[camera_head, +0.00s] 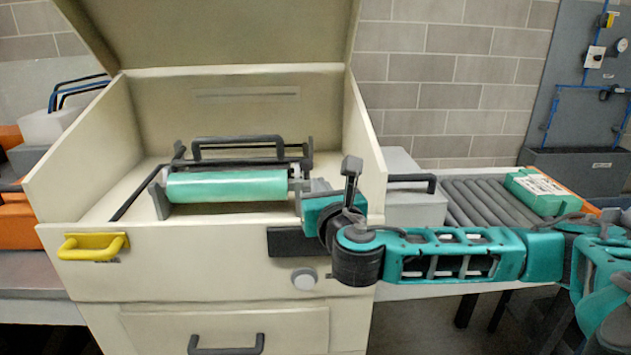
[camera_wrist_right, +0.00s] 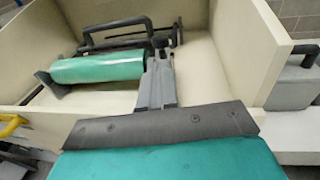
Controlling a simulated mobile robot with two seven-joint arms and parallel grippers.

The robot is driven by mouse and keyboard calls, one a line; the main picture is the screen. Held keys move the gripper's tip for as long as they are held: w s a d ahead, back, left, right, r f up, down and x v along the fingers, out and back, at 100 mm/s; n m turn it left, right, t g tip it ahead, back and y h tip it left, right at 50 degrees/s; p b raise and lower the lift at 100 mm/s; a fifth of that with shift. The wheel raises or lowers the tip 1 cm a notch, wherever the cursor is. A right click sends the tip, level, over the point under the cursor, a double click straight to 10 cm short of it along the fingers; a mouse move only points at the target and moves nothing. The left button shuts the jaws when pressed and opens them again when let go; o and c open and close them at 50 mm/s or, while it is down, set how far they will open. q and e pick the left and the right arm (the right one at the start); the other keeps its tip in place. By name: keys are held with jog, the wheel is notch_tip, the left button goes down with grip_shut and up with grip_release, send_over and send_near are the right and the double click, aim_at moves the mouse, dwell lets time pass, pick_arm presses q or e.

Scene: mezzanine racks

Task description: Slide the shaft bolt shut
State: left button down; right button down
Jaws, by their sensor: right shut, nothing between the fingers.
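A green roller (camera_head: 228,186) lies across the inside of an open cream box, between dark end brackets. It also shows in the right wrist view (camera_wrist_right: 98,70). A light shaft end (camera_head: 296,172) shows at the roller's right end, beside the right bracket (camera_head: 308,160). I cannot clearly make out the shaft bolt; the gripper may hide it. My right gripper (camera_head: 318,186) is shut and empty, its fingers (camera_wrist_right: 158,62) pointing into the box just right of the roller's end. I cannot tell whether they touch the bracket. My left gripper is not in view.
The box's front wall (camera_head: 180,262) and right wall (camera_head: 365,140) stand close around my right gripper. A raised lid (camera_head: 220,35) is behind. A yellow handle (camera_head: 92,246) is at front left. A grey case (camera_head: 410,195) and a roller conveyor (camera_head: 490,200) stand right.

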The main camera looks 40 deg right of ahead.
jog(key=v, duration=0.6)
dwell(0.4)
jog(key=s+a+f+m+g+y, duration=0.15)
jog(key=a+f+m+y, duration=0.35)
jog(key=f, duration=0.5)
jog(key=a+f+m+g+y, duration=0.3)
jog(key=a+f+m, duration=0.4)
jog(key=f, duration=0.3)
jog(key=s+a+f+m, duration=0.1)
jog(key=s+f+m, duration=1)
jog(key=f+m, duration=0.3)
jog(key=m+g, duration=0.1)
jog(key=m, duration=0.2)
jog(key=shift+s+y, duration=0.15)
jog(key=shift+y, duration=0.15)
